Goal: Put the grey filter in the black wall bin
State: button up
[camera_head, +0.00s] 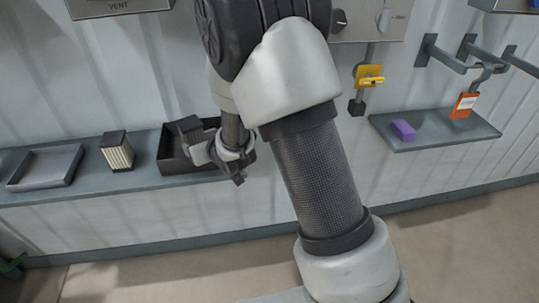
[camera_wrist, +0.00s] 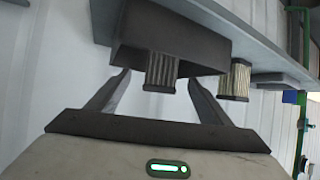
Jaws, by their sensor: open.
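The grey filter (camera_wrist: 161,73) is ribbed with dark end caps. In the wrist view it sticks out of the open side of the black wall bin (camera_wrist: 190,40), and its inner end is hidden by the bin. In the head view its dark cap (camera_head: 188,126) shows above the black bin (camera_head: 170,162), beside my gripper. My gripper (camera_wrist: 160,78) is open, with one finger on each side of the filter and visible gaps to it. In the head view my gripper (camera_head: 226,160) is at the bin's front right, partly hiding it.
A cream filter with black caps (camera_head: 117,153) stands left of the bin, on the wall shelf (camera_head: 85,188). A shallow grey tray (camera_head: 47,167) lies farther left. At right are a small shelf (camera_head: 440,137) with a purple block (camera_head: 403,130), and wall hooks holding an orange tag (camera_head: 464,106).

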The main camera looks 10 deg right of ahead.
jog(key=s+d+r+m+g+h, duration=0.2)
jog(key=s+d+r+m+h, duration=0.1)
jog(key=s+d+r, duration=1.05)
jog(key=s+d+r+g, duration=0.2)
jog(key=s, duration=0.8)
jog(key=s+d+r+m+g+h, duration=0.1)
jog(key=s+d+r, duration=0.1)
jog(key=s, duration=0.7)
jog(key=shift+s+r+g, duration=0.4)
jog(key=shift+r, duration=0.15)
